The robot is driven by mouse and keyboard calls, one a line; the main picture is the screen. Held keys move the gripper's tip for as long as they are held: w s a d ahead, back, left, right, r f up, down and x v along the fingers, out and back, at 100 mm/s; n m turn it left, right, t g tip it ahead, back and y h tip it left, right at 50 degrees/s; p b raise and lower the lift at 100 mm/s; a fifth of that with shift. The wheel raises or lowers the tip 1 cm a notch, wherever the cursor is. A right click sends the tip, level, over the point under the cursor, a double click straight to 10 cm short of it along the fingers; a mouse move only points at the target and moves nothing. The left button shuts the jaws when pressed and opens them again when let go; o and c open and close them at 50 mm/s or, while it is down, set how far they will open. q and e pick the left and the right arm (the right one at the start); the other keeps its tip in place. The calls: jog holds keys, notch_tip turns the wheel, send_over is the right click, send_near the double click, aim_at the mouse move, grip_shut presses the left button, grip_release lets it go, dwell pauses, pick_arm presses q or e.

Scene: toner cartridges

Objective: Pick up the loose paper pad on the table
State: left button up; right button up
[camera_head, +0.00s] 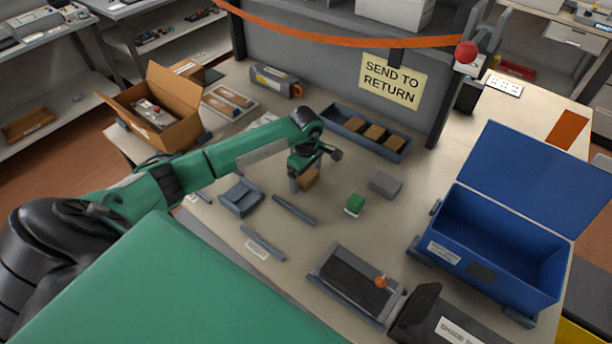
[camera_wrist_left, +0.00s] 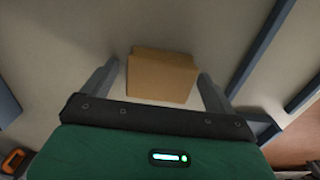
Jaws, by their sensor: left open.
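The loose paper pad looks like a small tan-brown block (camera_head: 310,179) on the table, under my left gripper (camera_head: 308,178) in the head view. In the left wrist view the tan block (camera_wrist_left: 162,75) lies between the two spread grey fingers of the left gripper (camera_wrist_left: 158,88), with gaps at its sides. The gripper is open and points down at it. In the head view the gripper hides part of the block. My right gripper is not in view.
A grey tray (camera_head: 342,126) with tan blocks stands behind. A green-topped block (camera_head: 355,204) and a grey block (camera_head: 385,184) are to the right. A blue open bin (camera_head: 500,262) stands at right, a cardboard box (camera_head: 187,131) at left. Grey rails (camera_head: 294,210) lie in front.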

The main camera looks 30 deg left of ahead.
pick_arm(q)
jog(key=c, duration=1)
jog(key=shift+c, duration=0.2)
jog(key=shift+r, duration=0.1)
